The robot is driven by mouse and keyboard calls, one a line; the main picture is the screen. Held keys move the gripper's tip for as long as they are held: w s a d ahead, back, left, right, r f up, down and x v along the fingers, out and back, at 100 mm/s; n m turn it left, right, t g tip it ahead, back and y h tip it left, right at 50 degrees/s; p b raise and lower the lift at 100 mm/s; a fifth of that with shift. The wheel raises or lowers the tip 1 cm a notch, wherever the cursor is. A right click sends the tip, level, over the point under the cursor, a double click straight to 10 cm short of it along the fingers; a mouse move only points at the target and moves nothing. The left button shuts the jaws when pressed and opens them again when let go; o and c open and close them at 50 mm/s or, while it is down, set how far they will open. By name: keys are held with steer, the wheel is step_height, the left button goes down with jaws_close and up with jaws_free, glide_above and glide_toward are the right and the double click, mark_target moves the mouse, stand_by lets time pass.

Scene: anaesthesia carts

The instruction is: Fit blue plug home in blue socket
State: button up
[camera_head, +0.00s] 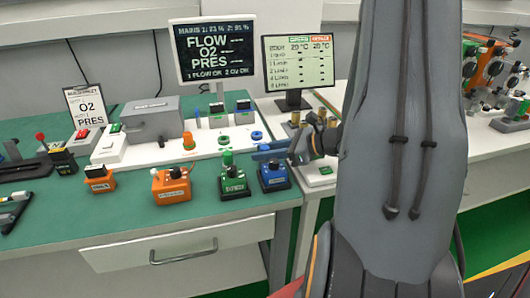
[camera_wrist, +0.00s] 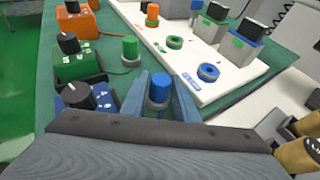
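The blue plug (camera_wrist: 160,88) stands upright between the two blue-grey fingers of my gripper (camera_wrist: 159,95) in the wrist view. A narrow gap shows beside it, so the fingers look open around it, not clamped. In the head view my gripper (camera_head: 262,151) is low over the front right of the green bench, and the plug cannot be made out clearly between the fingers. The blue socket (camera_wrist: 208,72) is a blue ring on the white panel, to the right of and beyond the plug; it also shows in the head view (camera_head: 256,135).
The blue box (camera_head: 273,175) with a dark knob stands close by my gripper. A green box (camera_head: 232,180) and an orange box (camera_head: 171,186) stand left of it. A green plug (camera_wrist: 130,47) and a green socket (camera_wrist: 174,42) are near. Monitors (camera_head: 213,55) stand behind.

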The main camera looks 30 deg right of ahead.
steer(key=c, duration=0.7)
steer(key=shift+r, duration=0.15)
